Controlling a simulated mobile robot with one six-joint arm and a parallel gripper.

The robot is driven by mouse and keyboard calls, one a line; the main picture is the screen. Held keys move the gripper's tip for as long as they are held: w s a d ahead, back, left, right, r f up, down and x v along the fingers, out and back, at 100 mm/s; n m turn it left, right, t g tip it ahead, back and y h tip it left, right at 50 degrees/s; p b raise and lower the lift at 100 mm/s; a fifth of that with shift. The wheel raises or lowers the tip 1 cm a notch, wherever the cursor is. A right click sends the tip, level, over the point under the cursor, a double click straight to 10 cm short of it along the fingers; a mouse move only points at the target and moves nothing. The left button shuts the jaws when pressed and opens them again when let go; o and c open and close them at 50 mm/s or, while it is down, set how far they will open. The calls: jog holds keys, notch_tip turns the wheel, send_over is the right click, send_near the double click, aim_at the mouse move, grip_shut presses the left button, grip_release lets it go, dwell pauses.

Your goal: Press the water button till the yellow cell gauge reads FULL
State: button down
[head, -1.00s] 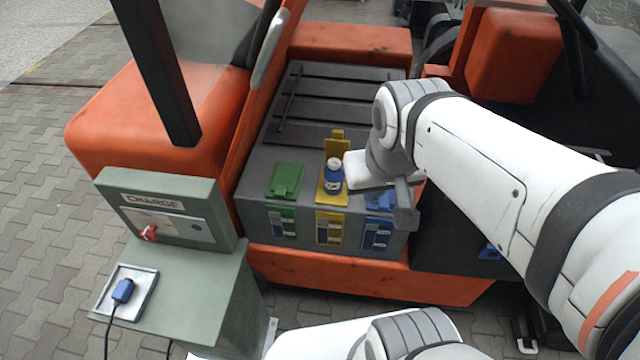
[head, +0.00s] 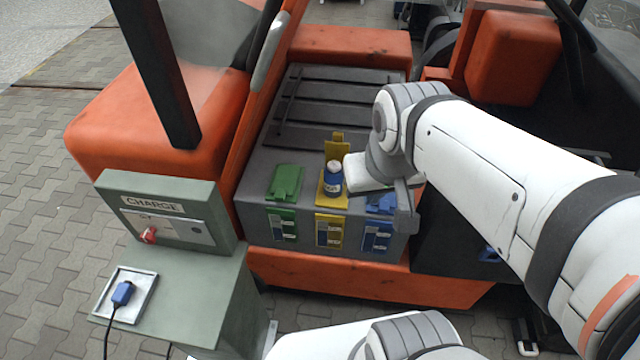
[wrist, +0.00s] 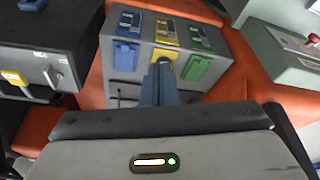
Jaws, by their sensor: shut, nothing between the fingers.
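The battery box stands in the middle of the head view. Its yellow cell has a raised yellow lid (head: 337,143) and a blue bottle (head: 333,185) with a pale top standing upright on it. The yellow gauge (head: 328,231) on the front face shows a blue column and pale labels; the reading is too small to tell. I cannot make out a separate water button. My gripper, with shut, empty fingers (wrist: 160,85), points toward the yellow cell in the wrist view and hides part of it. Whether it touches the bottle cannot be told; the fingertips are not clear in the head view.
A green lid (head: 285,182) and a blue lid (head: 382,204) flank the yellow cell. A green-grey CHARGE cabinet (head: 160,210) with a red knob and a blue plug (head: 122,292) stands at left. Orange bodywork (head: 360,277) surrounds the box. Paving at far left is free.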

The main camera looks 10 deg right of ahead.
jog(key=w+d+n+t+h+p, duration=0.2)
jog(key=w+d, duration=0.2)
jog(key=w, duration=0.5)
jog(key=n+t+y+p, duration=0.35)
jog(key=n+y, duration=0.25)
jog(key=n, duration=0.6)
send_over(337, 167)
notch_tip(337, 167, down, 10)
jog(key=shift+p, duration=0.35)
jog(key=shift+f+g, duration=0.15)
jog(key=shift+g, duration=0.1)
notch_tip(337, 167, down, 8)
jog(key=b, duration=0.8)
jog(key=shift+f, duration=0.25)
jog(key=shift+f+b, duration=0.4)
jog(key=shift+b, duration=0.15)
